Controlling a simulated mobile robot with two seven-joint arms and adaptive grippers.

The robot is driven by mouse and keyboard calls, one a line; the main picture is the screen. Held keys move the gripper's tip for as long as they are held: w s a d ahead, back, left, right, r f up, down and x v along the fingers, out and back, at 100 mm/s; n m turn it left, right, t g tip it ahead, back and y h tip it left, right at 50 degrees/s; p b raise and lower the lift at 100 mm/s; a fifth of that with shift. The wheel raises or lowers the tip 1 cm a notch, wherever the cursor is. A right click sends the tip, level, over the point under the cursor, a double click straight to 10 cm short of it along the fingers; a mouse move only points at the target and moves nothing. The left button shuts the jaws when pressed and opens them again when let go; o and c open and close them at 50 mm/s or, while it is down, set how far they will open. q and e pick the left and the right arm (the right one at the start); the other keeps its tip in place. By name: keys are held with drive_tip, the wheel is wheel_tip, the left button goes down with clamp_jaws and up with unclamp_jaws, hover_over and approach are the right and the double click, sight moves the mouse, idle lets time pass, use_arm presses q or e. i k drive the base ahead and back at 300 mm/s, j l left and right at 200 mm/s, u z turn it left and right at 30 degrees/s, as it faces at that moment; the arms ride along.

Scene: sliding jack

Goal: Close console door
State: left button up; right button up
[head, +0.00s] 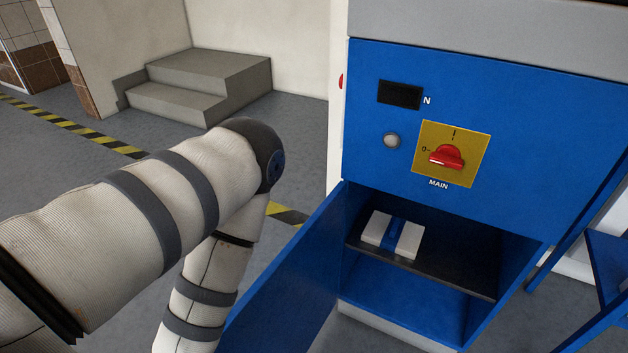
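The blue console (500,130) stands at the right, with a red MAIN switch on a yellow plate on its upper front. Below is an open compartment (400,292) with a dark shelf. The console door (292,275) is hinged on the compartment's left side and swung wide open toward me. My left arm comes in from the left, bends at the elbow and runs down beside the door's outer side. Its gripper is below the picture, so any contact with the door is hidden. My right gripper is not in view.
A white box with a blue band (393,235) lies on the shelf (430,270). A blue frame (605,265) stands at the far right. Grey steps (205,85) are at the back left. Yellow-black tape (75,127) crosses the grey floor.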

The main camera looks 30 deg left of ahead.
sight(285, 309)
drive_tip(key=k+j+z, duration=0.1)
drive_tip(key=j, duration=0.35)
drive_tip(key=k+j+z, duration=0.1)
drive_tip(key=j, duration=0.3)
drive_tip(key=k+j+z, duration=0.1)
drive_tip(key=k+j, duration=0.2)
drive_tip(key=k+j+z, duration=0.1)
drive_tip(key=j, duration=0.4)
drive_tip(key=k+j+z, duration=0.15)
drive_tip(key=k+j, duration=0.15)
drive_tip(key=j, duration=0.05)
